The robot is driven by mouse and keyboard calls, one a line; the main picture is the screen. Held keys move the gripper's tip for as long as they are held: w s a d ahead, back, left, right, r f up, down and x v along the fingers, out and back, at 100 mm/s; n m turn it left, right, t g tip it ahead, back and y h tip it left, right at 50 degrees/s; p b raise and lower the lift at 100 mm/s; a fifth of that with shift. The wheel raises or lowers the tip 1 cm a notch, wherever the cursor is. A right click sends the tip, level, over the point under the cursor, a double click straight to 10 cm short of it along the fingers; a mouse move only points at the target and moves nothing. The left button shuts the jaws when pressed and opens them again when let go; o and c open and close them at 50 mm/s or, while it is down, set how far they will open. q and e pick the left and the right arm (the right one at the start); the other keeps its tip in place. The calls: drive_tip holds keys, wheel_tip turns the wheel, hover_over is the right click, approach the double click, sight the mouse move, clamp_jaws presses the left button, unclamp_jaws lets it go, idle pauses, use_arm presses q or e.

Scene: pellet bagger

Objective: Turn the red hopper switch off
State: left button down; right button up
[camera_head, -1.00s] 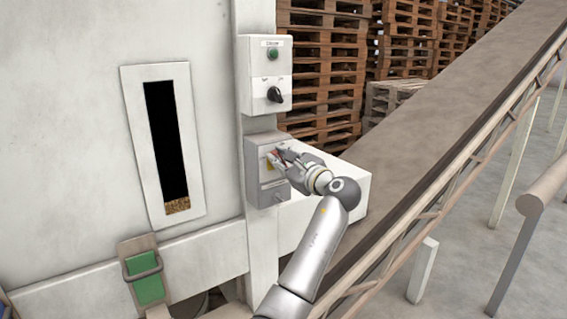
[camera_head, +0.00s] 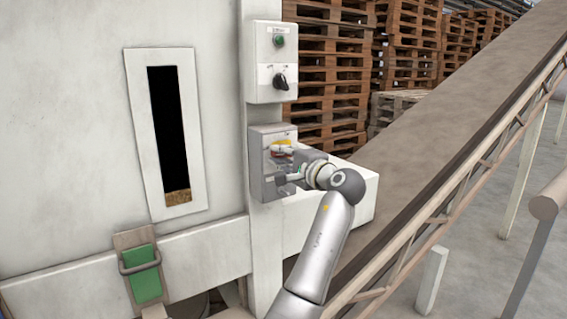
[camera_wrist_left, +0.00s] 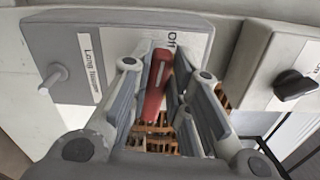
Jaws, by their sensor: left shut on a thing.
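The red hopper switch (camera_head: 281,152) is a red handle on a grey box (camera_head: 262,187), low on the white machine's post. My left gripper (camera_head: 284,163) is at the front of this box. In the left wrist view, the red handle (camera_wrist_left: 157,88) lies between the two fingers of my left gripper (camera_wrist_left: 167,75), which is shut on it. In the head view the fingers and wrist hide part of the switch. My right gripper is not in view.
A control box with a green button (camera_head: 279,41) and black knob (camera_head: 280,81) sits just above; the knob also shows in the wrist view (camera_wrist_left: 294,84). A white beam (camera_head: 355,196) is beside my wrist. A sloping conveyor (camera_head: 440,130) runs at the right.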

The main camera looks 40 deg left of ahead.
use_arm(q)
drive_tip(key=shift+f+n+b, duration=0.3)
drive_tip(key=shift+n+b, duration=0.2)
drive_tip(key=shift+n, duration=0.3)
drive_tip(key=c, duration=1.4)
unclamp_jaws()
drive_tip(key=shift+o, duration=0.2)
drive_tip(key=v, duration=1.2)
